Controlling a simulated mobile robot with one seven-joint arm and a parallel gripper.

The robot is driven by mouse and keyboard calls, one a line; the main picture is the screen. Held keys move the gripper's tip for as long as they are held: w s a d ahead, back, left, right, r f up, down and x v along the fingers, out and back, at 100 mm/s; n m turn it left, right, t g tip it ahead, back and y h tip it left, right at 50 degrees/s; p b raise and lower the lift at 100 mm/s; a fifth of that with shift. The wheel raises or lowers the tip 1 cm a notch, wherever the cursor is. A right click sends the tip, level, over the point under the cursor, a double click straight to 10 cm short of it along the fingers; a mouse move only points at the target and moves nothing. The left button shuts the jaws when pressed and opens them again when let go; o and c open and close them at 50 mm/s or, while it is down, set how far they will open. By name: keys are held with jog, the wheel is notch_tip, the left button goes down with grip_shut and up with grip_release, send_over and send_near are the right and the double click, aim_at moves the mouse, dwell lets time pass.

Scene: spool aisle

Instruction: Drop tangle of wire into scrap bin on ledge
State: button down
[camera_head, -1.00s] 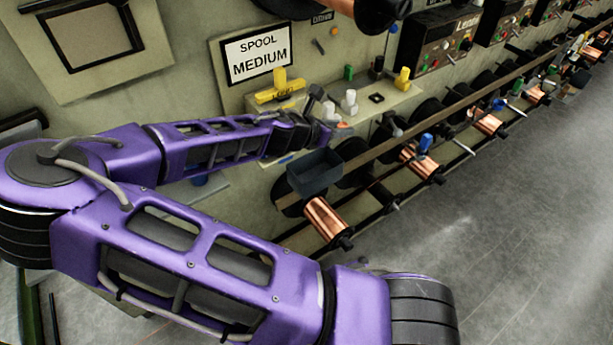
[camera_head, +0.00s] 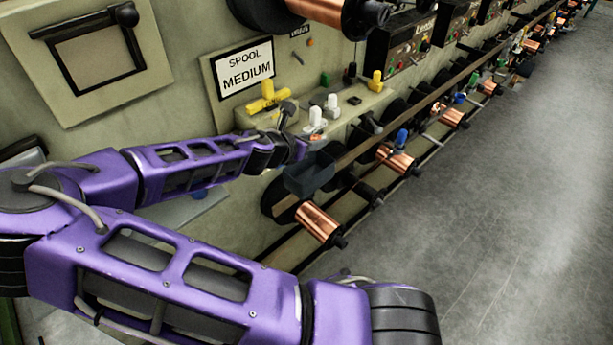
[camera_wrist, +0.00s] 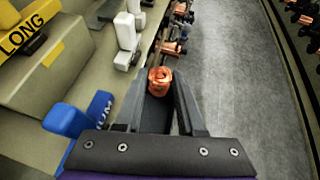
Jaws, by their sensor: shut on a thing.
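The tangle of wire (camera_wrist: 160,82) is a small coppery-orange coil between my gripper's fingertips (camera_wrist: 161,88) in the wrist view. My gripper is shut on it. In the head view the tangle (camera_head: 316,137) is a small orange spot at the end of my purple arm, and my gripper there is small and partly hidden. The scrap bin (camera_head: 310,178) is a dark grey open box just below the gripper, at the ledge's front edge. In the wrist view a dark surface shows between the fingers; I cannot tell whether the tangle is fully over the bin.
The ledge (camera_head: 362,113) carries a yellow block (camera_head: 268,100), white pieces (camera_head: 316,117) and other small fittings. A blue piece (camera_wrist: 98,106) is close left of my gripper in the wrist view. Copper spools (camera_head: 318,223) line the rail. Grey floor (camera_head: 500,210) is open at right.

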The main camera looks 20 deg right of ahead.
jog(key=shift+f+b, duration=3)
jog(key=shift+b, duration=0.15)
jog(key=shift+c, duration=2.2)
grip_release()
jog(key=shift+r, duration=0.1)
jog(key=p+v, duration=0.4)
jog(key=v, duration=1.3)
jog(key=shift+s+a, duration=0.2)
